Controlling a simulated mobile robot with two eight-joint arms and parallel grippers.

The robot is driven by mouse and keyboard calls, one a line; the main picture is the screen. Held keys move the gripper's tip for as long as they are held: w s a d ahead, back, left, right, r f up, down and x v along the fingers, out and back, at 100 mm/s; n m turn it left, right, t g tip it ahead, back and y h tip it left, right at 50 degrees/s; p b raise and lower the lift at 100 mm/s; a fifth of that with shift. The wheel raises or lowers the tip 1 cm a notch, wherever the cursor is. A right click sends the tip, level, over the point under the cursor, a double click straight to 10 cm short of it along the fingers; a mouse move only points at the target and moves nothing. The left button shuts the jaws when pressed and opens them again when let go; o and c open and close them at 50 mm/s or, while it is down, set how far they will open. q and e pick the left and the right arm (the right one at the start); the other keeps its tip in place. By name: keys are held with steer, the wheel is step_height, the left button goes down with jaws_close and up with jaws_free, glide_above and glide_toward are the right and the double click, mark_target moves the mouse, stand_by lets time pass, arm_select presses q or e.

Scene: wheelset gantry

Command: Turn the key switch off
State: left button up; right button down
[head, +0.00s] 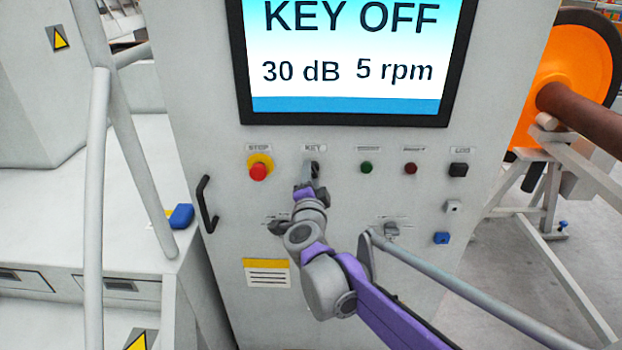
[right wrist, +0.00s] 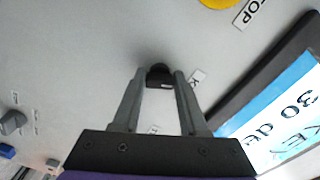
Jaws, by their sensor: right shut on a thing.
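The key switch (head: 315,167) is a small dark knob under the KEY label on the grey cabinet front. In the right wrist view the black key switch (right wrist: 159,72) sits between the fingertips. My right gripper (head: 312,180) reaches up to it from below and is shut on it; the wrist view shows both fingers (right wrist: 161,79) on either side. The gripper partly hides the knob in the head view. The screen (head: 350,50) above reads KEY OFF, 30 dB and 5 rpm. My left gripper is not in view.
A red stop button (head: 258,169) on a yellow base is close left of the key. Green (head: 366,168) and red (head: 410,169) buttons and a black switch (head: 458,170) are to the right. A dark handle (head: 206,205) is at the cabinet's left edge.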

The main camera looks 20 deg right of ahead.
steer(key=shift+n, duration=0.7)
steer(key=shift+c, duration=2.2)
jaws_free()
steer(key=v, duration=1)
steer(key=shift+s+b, duration=0.35)
steer(key=shift+s, duration=0.05)
steer(key=shift+a+r, duration=0.1)
steer(key=shift+a, duration=0.05)
